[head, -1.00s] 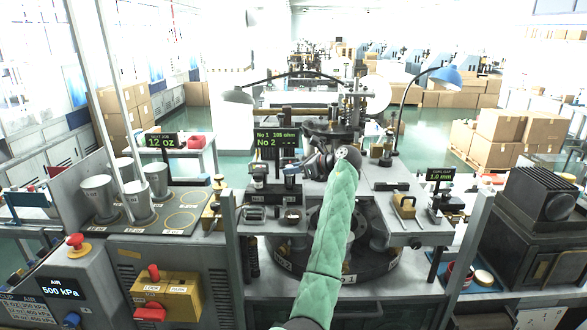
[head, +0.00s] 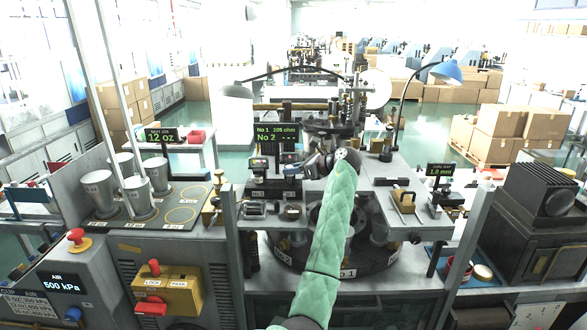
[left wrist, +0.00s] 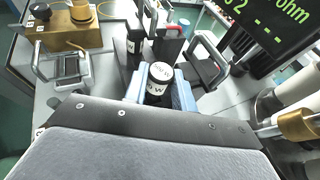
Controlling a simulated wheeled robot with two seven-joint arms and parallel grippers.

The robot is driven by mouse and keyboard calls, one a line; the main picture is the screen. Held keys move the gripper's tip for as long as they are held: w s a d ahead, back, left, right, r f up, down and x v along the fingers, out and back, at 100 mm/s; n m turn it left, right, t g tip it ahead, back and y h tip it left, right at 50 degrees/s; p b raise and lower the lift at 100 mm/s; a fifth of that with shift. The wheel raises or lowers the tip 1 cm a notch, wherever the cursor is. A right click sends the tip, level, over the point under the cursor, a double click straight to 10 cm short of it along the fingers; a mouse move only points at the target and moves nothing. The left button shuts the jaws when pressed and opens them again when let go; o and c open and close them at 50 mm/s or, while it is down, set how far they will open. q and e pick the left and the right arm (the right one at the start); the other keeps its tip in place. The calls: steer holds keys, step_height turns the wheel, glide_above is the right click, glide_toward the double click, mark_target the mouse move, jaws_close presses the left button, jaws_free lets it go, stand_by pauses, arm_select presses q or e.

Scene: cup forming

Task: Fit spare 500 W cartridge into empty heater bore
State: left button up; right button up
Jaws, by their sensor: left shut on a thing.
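My left arm, in a green quilted sleeve, reaches up the middle of the head view to the machine. Its gripper (left wrist: 160,88) is shut on a dark cylindrical cartridge (left wrist: 158,76) with a pale label ending in "W", held between bluish jaws. In the head view the gripper (head: 293,168) sits just below the ohm display (head: 276,133), which reads "No 1 106 ohm" and "No 2 ---". The display also shows in the left wrist view (left wrist: 262,25). I cannot make out the empty heater bore. My right gripper is not in view.
Beside the held cartridge are a black block with a pale handle (left wrist: 203,62) and a dark upright post (left wrist: 135,45). A brass box (left wrist: 75,30) stands farther left in the wrist view.

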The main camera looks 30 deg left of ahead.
mark_target(297, 185)
arm_select(q)
steer(key=shift+f, duration=1.25)
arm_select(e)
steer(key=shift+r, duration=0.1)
arm_select(q)
steer(key=o, duration=1.1)
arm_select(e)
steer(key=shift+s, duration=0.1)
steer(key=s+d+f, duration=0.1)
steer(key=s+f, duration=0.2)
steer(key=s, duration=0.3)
arm_select(q)
steer(key=shift+w+d+f+b, duration=0.1)
steer(key=shift+d+f+b, duration=0.05)
steer(key=shift+d+b, duration=0.55)
steer(key=b+v, duration=0.2)
steer(key=v, duration=0.4)
steer(key=shift+r+b, duration=0.3)
steer(key=shift+r, duration=0.1)
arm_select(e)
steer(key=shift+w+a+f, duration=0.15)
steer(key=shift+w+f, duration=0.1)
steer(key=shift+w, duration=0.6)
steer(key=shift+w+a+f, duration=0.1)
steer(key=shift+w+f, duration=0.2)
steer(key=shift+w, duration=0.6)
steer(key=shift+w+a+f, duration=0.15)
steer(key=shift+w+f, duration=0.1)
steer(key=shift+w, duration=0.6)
